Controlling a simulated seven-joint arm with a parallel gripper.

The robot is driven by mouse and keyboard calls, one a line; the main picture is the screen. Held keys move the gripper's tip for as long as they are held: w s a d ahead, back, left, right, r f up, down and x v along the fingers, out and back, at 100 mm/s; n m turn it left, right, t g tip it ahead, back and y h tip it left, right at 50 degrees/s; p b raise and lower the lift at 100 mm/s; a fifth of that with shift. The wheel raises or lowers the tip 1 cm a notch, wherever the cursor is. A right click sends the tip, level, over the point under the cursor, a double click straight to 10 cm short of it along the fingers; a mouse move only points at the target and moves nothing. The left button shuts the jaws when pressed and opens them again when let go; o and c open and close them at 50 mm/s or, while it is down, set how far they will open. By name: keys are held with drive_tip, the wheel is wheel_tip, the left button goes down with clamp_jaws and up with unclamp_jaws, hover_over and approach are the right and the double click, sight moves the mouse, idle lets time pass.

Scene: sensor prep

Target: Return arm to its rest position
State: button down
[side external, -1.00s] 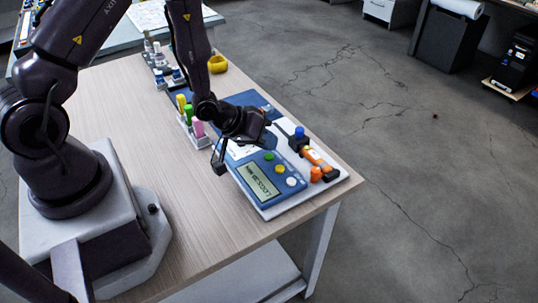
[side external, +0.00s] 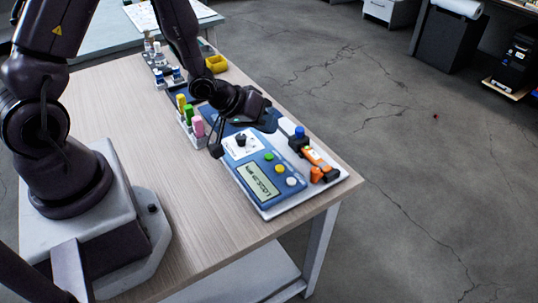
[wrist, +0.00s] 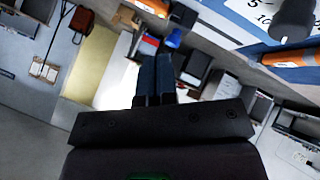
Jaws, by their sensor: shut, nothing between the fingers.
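My gripper (side external: 216,151) hangs at the left edge of the blue instrument (side external: 257,183), between it and the rack of colored tubes. Its small dark fingers are hard to make out in the side view. In the wrist view my gripper (wrist: 153,62) shows two dark fingers pressed together with nothing between them. The instrument has a display, a black knob (side external: 241,140) and green, yellow and white buttons. The knob also shows at the upper right of the wrist view (wrist: 294,20).
A rack with yellow, green and pink tubes (side external: 189,115) stands just left of my gripper. A blue-topped piece (side external: 299,136) and an orange tool (side external: 320,170) lie at the right. A yellow bowl (side external: 216,64) is at the back. The table's front left (side external: 185,205) is clear.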

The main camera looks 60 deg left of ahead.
sight(248, 157)
drive_tip(key=s+g, duration=0.1)
drive_tip(key=s+a+f+m+g+y, duration=0.1)
drive_tip(key=s+a+f+g, duration=0.1)
drive_tip(key=s, duration=0.1)
drive_tip(key=shift+a+f+m+y, duration=0.1)
drive_tip(key=shift+m+y, duration=0.2)
drive_tip(key=s+d+r+m, duration=0.1)
drive_tip(key=s+r, duration=0.3)
drive_tip(key=r, duration=0.5)
drive_tip(key=s+d+r+m, duration=0.1)
drive_tip(key=s+r, duration=0.4)
drive_tip(key=r, duration=0.4)
drive_tip(key=s+d+r+m+y, duration=0.1)
drive_tip(key=s+r, duration=0.4)
drive_tip(key=r, duration=0.3)
drive_tip(key=shift+s+d+r+m, duration=0.15)
drive_tip(key=shift+d+r+m, duration=0.2)
drive_tip(key=shift+r+m, duration=0.05)
idle(0.6)
